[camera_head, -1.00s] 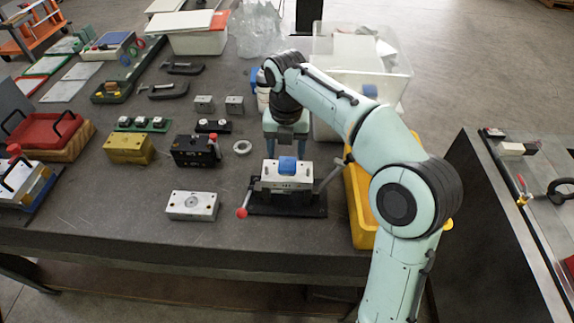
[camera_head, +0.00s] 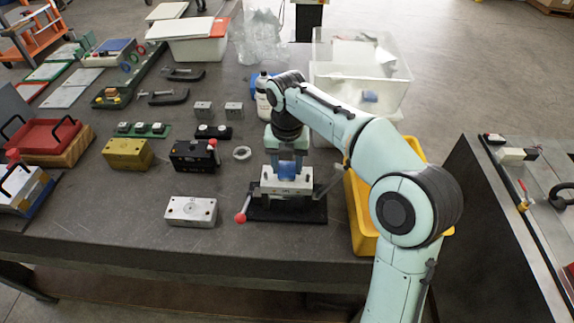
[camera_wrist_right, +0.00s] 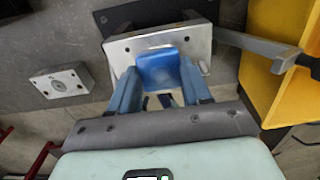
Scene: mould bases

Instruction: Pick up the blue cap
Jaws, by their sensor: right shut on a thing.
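The blue cap (camera_head: 287,170) sits on top of the silver mould base (camera_head: 268,184), which stands on a black plate with a red-knobbed lever. My right gripper (camera_head: 287,168) reaches down over the base, with its fingers on either side of the cap. In the right wrist view the cap (camera_wrist_right: 158,70) is between the two blue-grey fingers (camera_wrist_right: 157,90), against the silver block (camera_wrist_right: 118,48). The gripper is shut on the cap. The cap still appears to be at the mould base. My left gripper is not in view.
A yellow bin (camera_head: 362,215) stands right of the mould base. A metal block (camera_head: 190,211), a black block (camera_head: 193,156) and a ring (camera_head: 241,153) lie to the left. A white bottle (camera_head: 263,95) and clear bin (camera_head: 395,95) stand behind.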

